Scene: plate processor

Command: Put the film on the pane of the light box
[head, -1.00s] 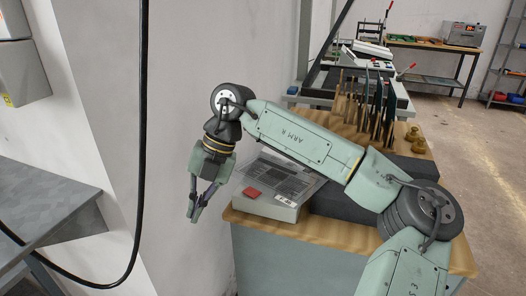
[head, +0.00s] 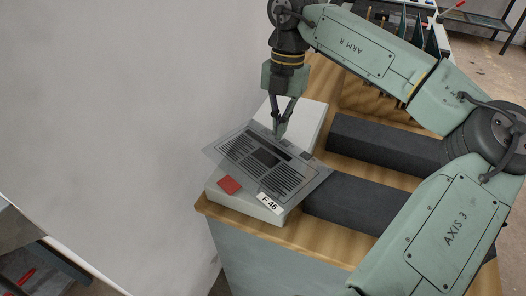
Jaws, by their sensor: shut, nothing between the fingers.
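The box stands on a wooden worktop (head: 312,235) over a grey cabinet. Two long dark blocks (head: 385,143) lie to its right, close to the film's right corner. Upright tools stand in a wooden rack behind. A pale wall is on the left.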

